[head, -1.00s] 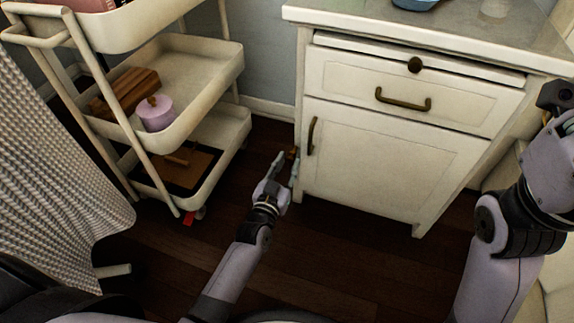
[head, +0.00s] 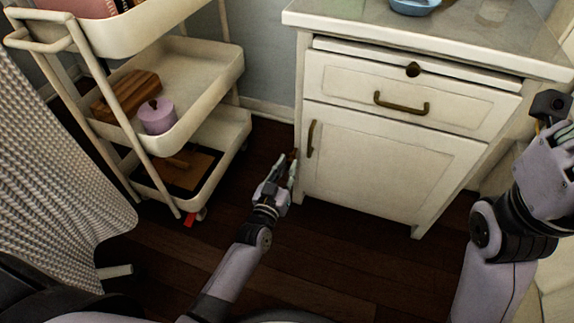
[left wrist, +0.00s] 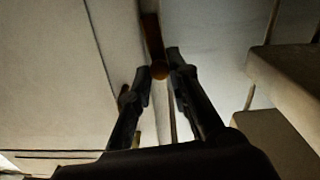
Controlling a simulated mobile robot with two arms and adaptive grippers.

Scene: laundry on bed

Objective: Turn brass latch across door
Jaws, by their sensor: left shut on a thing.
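The white cabinet door (head: 390,165) is closed, with a dark bronze handle (head: 311,138) near its left edge. The brass latch (left wrist: 154,38) is a reddish-brown bar with a rounded end, at the cabinet's edge in the left wrist view. It is a small brown spot, mostly hidden by the fingers, in the head view. My left gripper (head: 282,172) is at the cabinet's left front edge, low by the door. In the left wrist view its fingers (left wrist: 158,74) stand on both sides of the latch's rounded end, shut on it. My right arm shows at the right; its fingers are out of view.
A cream trolley (head: 205,165) with a lilac pot (head: 157,116) and wooden items stands left of the cabinet. A drawer (head: 405,92) is above the door. A blue bowl (head: 415,5) is on top. Dark floor (head: 330,260) lies open in front.

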